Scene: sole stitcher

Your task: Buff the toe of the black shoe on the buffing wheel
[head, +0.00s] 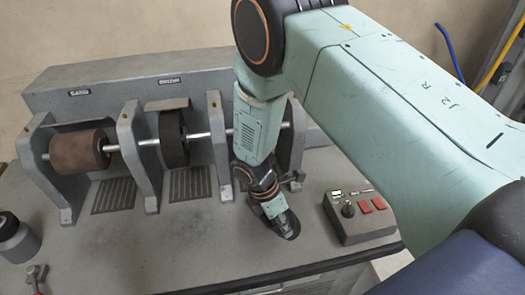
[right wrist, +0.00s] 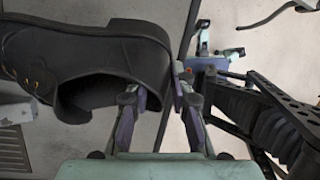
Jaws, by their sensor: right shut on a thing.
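The black shoe (right wrist: 85,50) fills the upper left of the right wrist view, its opening towards my fingers. In the head view only a dark part of it (head: 287,226) shows below my right gripper (head: 268,203), in front of the machine's right end. My right gripper, also in the right wrist view (right wrist: 160,108), is shut on the edge of the shoe's opening. A dark wheel (head: 173,140) sits under a small hood on the shaft. A brown wheel (head: 80,152) is at the left. My arm hides part of the shaft's right side. My left gripper is not in view.
The grey machine has upright brackets (head: 131,150) between its wheels and slotted plates (head: 190,184) below. A control box (head: 355,217) with a knob and red buttons stands right of the shoe. A dark-topped jar (head: 17,240) is at the far left. The bench front (head: 150,255) is mostly clear.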

